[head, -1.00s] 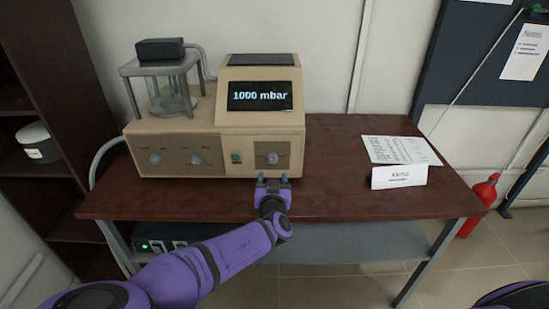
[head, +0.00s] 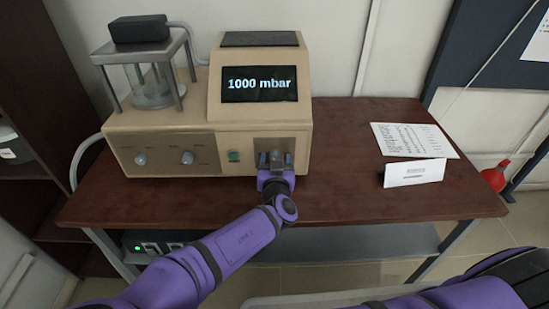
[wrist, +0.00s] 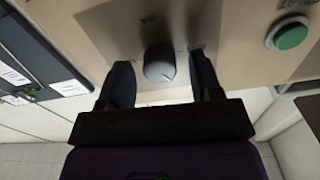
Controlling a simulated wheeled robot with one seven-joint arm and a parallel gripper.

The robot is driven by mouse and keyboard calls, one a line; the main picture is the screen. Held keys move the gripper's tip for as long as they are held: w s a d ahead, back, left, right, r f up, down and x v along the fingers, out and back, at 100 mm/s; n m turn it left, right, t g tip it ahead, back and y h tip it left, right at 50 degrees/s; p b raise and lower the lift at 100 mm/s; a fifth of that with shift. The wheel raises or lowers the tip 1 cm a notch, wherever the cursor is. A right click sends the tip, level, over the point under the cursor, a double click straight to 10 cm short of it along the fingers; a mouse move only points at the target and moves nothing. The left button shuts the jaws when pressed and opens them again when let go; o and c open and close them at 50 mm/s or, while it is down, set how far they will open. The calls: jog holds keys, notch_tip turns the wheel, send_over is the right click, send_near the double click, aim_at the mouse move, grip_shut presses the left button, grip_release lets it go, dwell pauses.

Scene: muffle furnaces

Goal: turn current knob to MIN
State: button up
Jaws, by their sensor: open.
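The tan device (head: 162,118) stands on the desk, its screen (head: 259,84) reading "1000 mbar". My gripper (head: 274,160) is at the device's right front panel, open, with its two dark fingers pointing at the panel. In the wrist view a round grey knob (wrist: 158,65) sits between the fingers of my gripper (wrist: 160,80), with a gap on each side. The fingers largely hide this knob in the head view. Its markings are too small to read, so I cannot tell its setting.
A green button (head: 234,156) is just left of my gripper; it also shows in the wrist view (wrist: 289,35). Two more knobs (head: 187,158) (head: 140,159) are on the left panel. A glass vessel (head: 153,90) stands on top.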

jog(key=c, duration=0.9)
jog(key=n, duration=1.2)
jog(key=shift+a, duration=0.1)
jog(key=shift+f, duration=0.1)
jog(key=o, duration=0.9)
